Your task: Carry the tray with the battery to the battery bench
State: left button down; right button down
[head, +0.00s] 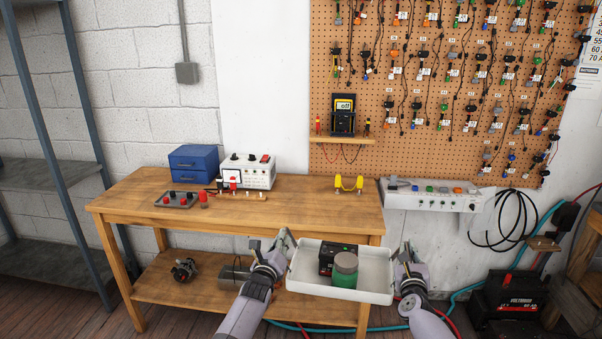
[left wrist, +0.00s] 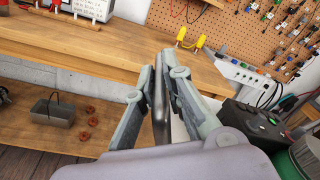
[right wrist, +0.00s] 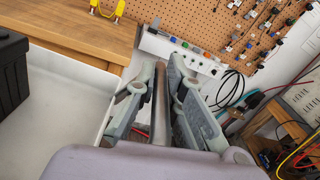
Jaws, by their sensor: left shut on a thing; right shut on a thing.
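The white tray (head: 309,285) is held up in front of the wooden bench, between my two grippers. The black battery (head: 327,258) sits in it, with a green jar with a grey lid (head: 346,271) next to it. My left gripper (head: 283,240) is shut on the tray's left side; in the left wrist view its fingers (left wrist: 162,75) close around a dark bar. My right gripper (head: 405,252) is shut on the tray's right side; in the right wrist view its fingers (right wrist: 165,75) close around a grey bar. The tray looks about level.
The wooden bench (head: 290,205) stands ahead, carrying a blue box (head: 194,163), a white instrument (head: 248,171) and yellow clamps (head: 349,184). Its front right top is clear. A large Voltmann battery (head: 508,298) stands on the floor at right among cables. A metal shelf (head: 45,175) stands at left.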

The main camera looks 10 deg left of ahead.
aim_at(325, 207)
jog(key=i+u, duration=0.1)
jog(key=i, duration=0.6)
jog(key=i+l+u, duration=0.1)
jog(key=i, duration=0.55)
